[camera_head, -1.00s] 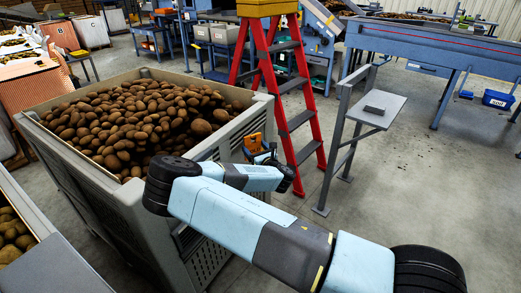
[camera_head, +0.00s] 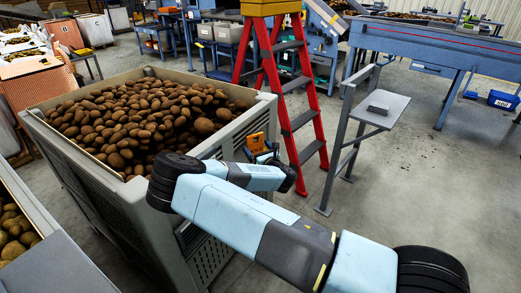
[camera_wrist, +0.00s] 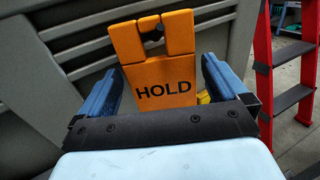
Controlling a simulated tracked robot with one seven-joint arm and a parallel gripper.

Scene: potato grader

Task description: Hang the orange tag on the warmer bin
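The orange tag (camera_wrist: 155,75) reads HOLD and has a slot at its top. In the head view the tag (camera_head: 256,142) and my gripper (camera_head: 262,155) are just outside the right wall of a large grey bin (camera_head: 138,205) full of potatoes. A second bin (camera_head: 28,190) of potatoes is partly in view at lower left. Nothing visible shows which bin is warmer. The wrist view shows the ribbed bin wall (camera_wrist: 60,50) behind the tag; whether they touch is unclear.
A red stepladder (camera_head: 308,118) stands close to the right of my gripper. Blue machine frames (camera_head: 440,48) line the back. The floor at right is mostly clear.

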